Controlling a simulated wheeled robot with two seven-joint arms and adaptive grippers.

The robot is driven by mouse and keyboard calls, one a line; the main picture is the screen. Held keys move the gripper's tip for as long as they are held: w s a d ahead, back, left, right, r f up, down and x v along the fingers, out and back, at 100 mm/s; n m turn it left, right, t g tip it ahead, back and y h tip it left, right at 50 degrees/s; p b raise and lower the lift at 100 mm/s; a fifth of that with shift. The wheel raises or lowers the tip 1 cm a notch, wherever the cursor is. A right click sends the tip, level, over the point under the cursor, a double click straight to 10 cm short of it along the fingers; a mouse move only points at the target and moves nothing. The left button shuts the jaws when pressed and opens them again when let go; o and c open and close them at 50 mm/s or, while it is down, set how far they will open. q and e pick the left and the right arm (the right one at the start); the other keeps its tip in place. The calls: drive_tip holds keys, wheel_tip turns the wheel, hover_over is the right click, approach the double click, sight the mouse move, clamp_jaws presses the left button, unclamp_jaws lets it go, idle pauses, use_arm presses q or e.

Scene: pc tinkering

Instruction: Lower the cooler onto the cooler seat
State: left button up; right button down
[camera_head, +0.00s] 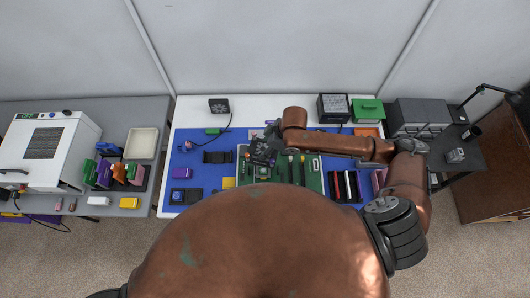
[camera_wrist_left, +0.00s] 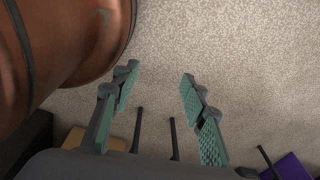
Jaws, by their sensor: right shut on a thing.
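My right gripper (camera_head: 264,152) is over the left part of the green motherboard (camera_head: 313,181), its arm coming in from the right. It is shut on the cooler, which is small, dark and mostly hidden by the gripper here. The cooler seat is on the board beneath or just in front of the gripper, and I cannot make it out clearly. Whether the cooler touches the board cannot be told. My left gripper (camera_wrist_left: 158,72) shows in the left wrist view with its fingers wide apart, empty, above the carpet.
The board lies on a blue mat (camera_head: 207,174) on a white table. A black fan (camera_head: 219,105) with a cable stands at the back left. Red and black sticks lie right of the board. A dark box (camera_head: 333,108) and a green box (camera_head: 367,110) stand at the back right.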

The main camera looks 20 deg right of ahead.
drive_tip(key=s+f+n, duration=0.1)
drive_tip(key=s+f+n+g+p, duration=0.1)
drive_tip(key=s+f+n, duration=0.1)
drive_tip(key=shift+a, duration=0.4)
drive_tip(key=shift+p, duration=0.35)
drive_tip(key=shift+r+p, duration=0.15)
drive_tip(key=shift+p, duration=0.35)
wheel_tip(320, 180, down, 6)
drive_tip(key=b, duration=0.2)
drive_tip(key=shift+w+r+b, duration=0.1)
drive_tip(key=shift+r+b, duration=0.05)
drive_tip(key=shift+b, duration=0.25)
use_arm(q)
drive_tip(key=shift+w+r, duration=0.25)
drive_tip(key=shift+w, duration=0.3)
drive_tip(key=shift+w+r, duration=0.2)
drive_tip(key=shift+w, duration=0.3)
drive_tip(key=shift+r+p, duration=0.85)
drive_tip(key=shift+f+b, duration=0.65)
use_arm(e)
drive_tip(key=shift+f, duration=1.3)
